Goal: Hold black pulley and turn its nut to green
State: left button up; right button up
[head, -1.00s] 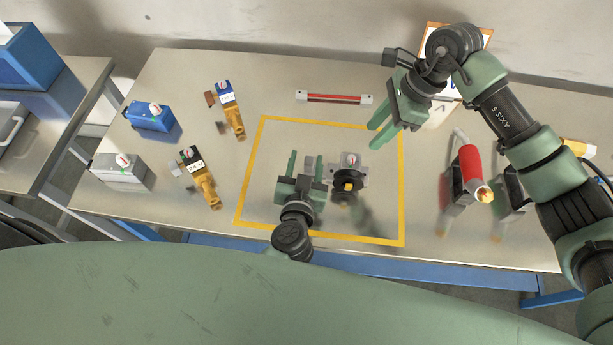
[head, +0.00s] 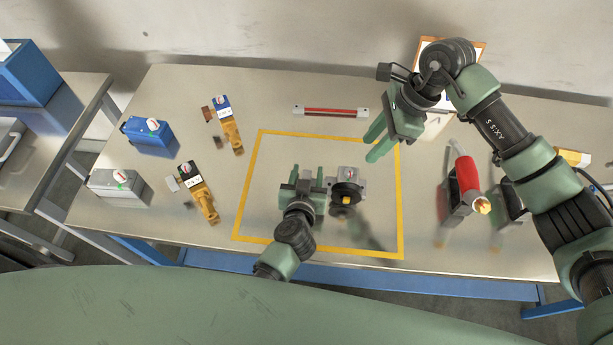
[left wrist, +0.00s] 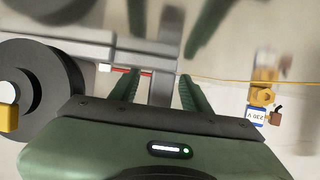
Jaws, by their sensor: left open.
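The black pulley (head: 344,191) stands on a grey bracket (head: 359,186) inside the yellow-outlined area, with a yellow nut (head: 346,201) on its front and a white indicator with a red mark behind it. My left gripper (head: 307,173) is open just left of the pulley. In the left wrist view, the pulley (left wrist: 40,75) and nut (left wrist: 8,117) are at the left edge, and a grey bar (left wrist: 161,75) of the bracket shows between the open fingers; contact cannot be told. My right gripper (head: 373,143) is open and empty, beyond and right of the pulley.
Blue (head: 151,132) and grey (head: 118,184) boxes with indicators and two yellow-handled tools (head: 231,132) lie to the left. A red-and-white bar (head: 331,112) lies at the back. A red cylinder (head: 467,173) stands in a holder at right. The outlined area's front is mostly clear.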

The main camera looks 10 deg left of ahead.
pick_arm(q)
grip_shut()
dwell(2.3)
